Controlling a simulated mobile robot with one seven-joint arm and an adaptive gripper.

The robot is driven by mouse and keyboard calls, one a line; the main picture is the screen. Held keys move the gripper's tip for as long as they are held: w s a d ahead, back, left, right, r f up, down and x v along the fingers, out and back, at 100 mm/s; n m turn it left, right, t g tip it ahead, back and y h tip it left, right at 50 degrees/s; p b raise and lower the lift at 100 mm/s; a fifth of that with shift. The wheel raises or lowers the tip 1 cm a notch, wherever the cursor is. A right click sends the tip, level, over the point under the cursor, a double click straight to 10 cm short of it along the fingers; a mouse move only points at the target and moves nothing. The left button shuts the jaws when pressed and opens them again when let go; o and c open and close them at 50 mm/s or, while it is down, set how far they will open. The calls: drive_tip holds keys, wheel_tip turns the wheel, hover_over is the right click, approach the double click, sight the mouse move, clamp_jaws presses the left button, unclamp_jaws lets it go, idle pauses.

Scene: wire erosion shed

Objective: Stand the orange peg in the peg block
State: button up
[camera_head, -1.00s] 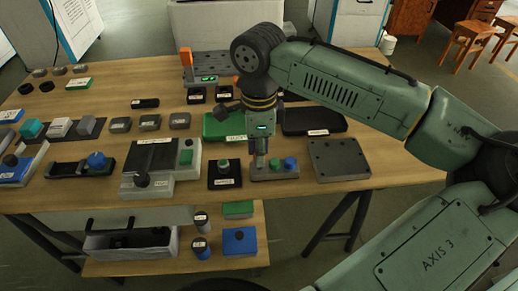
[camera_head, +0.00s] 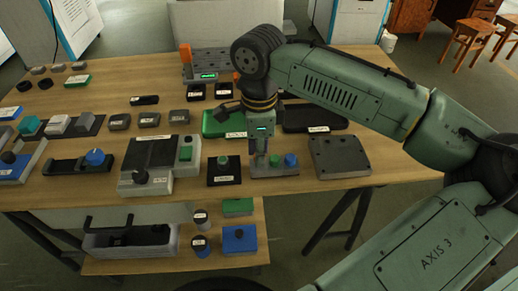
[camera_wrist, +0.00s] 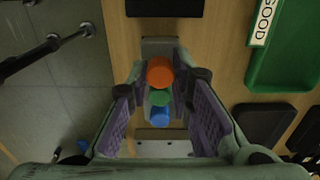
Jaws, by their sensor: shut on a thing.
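The grey peg block (camera_head: 277,172) stands near the front edge of the table, with a green peg (camera_head: 274,160) and a blue peg (camera_head: 291,160) upright in it. My gripper (camera_head: 259,158) is over the block's left end, pointing down. In the wrist view the orange peg (camera_wrist: 159,71) is between my fingers, in line with the green peg (camera_wrist: 159,97) and the blue peg (camera_wrist: 160,117). My gripper is shut on the orange peg. My fingers mostly hide it in the head view, and I cannot tell whether its lower end is in a hole.
A dark plate with holes (camera_head: 340,157) lies right of the block, and a black block with a green knob (camera_head: 225,172) lies left. A green tray (camera_head: 222,124) and a black tray (camera_head: 315,118) lie behind. The front table edge is close.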

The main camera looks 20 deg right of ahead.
drive_tip(key=shift+f+b, duration=0.4)
drive_tip(key=shift+f, duration=0.3)
drive_tip(key=o, duration=1)
drive_tip(key=shift+r, duration=0.2)
drive_tip(key=shift+r+p, duration=3.35)
drive_tip(key=shift+r, duration=0.05)
drive_tip(key=shift+f, duration=0.1)
